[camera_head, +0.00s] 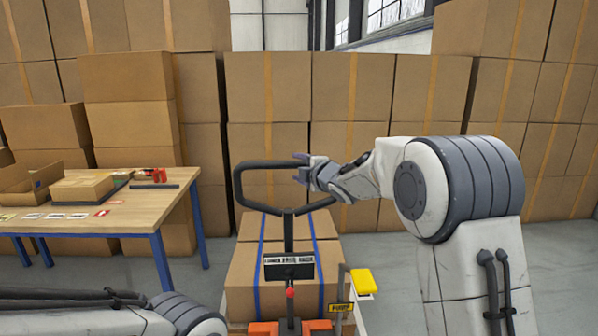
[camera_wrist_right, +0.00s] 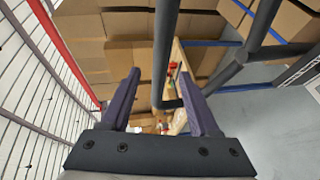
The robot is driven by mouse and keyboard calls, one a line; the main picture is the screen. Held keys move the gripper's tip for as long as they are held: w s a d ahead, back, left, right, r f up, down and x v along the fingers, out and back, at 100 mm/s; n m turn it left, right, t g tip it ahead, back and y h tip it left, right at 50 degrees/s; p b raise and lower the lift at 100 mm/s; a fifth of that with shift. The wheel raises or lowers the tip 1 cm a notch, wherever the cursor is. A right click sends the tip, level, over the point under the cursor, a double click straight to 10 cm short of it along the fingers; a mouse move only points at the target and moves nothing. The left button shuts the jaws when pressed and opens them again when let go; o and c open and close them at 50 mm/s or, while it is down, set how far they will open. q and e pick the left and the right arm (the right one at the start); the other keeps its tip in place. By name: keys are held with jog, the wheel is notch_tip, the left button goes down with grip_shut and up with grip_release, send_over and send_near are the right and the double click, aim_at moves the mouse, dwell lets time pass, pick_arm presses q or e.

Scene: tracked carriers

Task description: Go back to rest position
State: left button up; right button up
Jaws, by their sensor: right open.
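My right arm reaches in from the right, and its gripper (camera_head: 301,168) is at the upper right part of the black loop handle (camera_head: 240,187) of a pallet jack. In the right wrist view the two purple fingers of the gripper (camera_wrist_right: 159,75) are spread apart. The dark handle bar (camera_wrist_right: 166,60) shows between them, and I cannot tell if it touches either finger. My left arm lies low at the bottom left of the head view, and its gripper is outside the picture.
Strapped cartons (camera_head: 246,285) sit on the jack behind its handle. A wooden table (camera_head: 140,212) with boxes and small items stands at left. Stacked cartons (camera_head: 350,90) wall off the back. Grey floor (camera_head: 385,265) shows at right. A white wire rack (camera_wrist_right: 40,100) is at left in the wrist view.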

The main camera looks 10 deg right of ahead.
jog(key=shift+s+a, duration=0.15)
jog(key=shift+s, duration=0.05)
jog(key=s+a+f+m+g+h+p, duration=0.1)
jog(key=s+a+f+m+g+p, duration=0.2)
jog(key=s, duration=0.8)
jog(key=s+a+f+m+g+h+p, duration=0.1)
jog(key=s+a+f+m+g, duration=0.2)
jog(key=s, duration=0.9)
jog(key=s+a+f+m+g+h+p, duration=0.15)
jog(key=s+m+g, duration=0.3)
jog(key=s, duration=0.65)
jog(key=s+d+f+m+g+p, duration=0.2)
jog(key=s+f+m+g, duration=0.1)
jog(key=s, duration=1.4)
jog(key=shift+f+g, duration=0.2)
jog(key=shift+g, duration=0.65)
